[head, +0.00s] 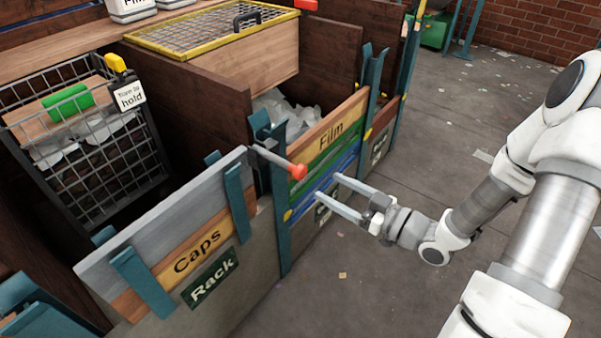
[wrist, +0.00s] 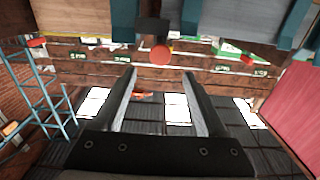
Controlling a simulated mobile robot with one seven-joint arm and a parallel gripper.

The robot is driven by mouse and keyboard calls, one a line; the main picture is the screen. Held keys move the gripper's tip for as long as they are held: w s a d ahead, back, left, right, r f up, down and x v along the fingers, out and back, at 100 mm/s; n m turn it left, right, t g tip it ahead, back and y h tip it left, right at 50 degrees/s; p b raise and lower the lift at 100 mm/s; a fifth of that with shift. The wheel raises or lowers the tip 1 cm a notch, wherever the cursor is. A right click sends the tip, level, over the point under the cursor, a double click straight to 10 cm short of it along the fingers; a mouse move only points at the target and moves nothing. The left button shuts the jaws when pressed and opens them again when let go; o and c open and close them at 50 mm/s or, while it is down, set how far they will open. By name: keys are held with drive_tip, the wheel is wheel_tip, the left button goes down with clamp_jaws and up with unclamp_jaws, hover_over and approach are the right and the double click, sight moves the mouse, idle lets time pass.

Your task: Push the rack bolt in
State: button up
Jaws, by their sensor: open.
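The rack bolt is a grey rod with a red knob (head: 297,171). It sticks out to the right from a teal bracket by the upper right corner of the panel marked Caps and Rack (head: 212,278). My gripper (head: 329,187) is open and empty, a little right of and below the knob in the head view, with its fingers pointing toward the bolt side. In the wrist view the round red knob (wrist: 161,55) shows end-on, just beyond the gap between the fingertips (wrist: 159,72). No contact shows.
A Film panel (head: 331,132) with blue and green boards stands behind the bolt. A yellow-rimmed mesh lid (head: 210,28) lies at the back. The floor on the right is mostly clear.

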sight(303, 173)
drive_tip(key=b+x, duration=0.1)
drive_tip(key=x, duration=0.8)
drive_tip(key=shift+w+a, duration=0.2)
drive_tip(key=shift+a, duration=0.1)
drive_tip(key=shift+c, duration=0.3)
clamp_jaws()
idle(0.6)
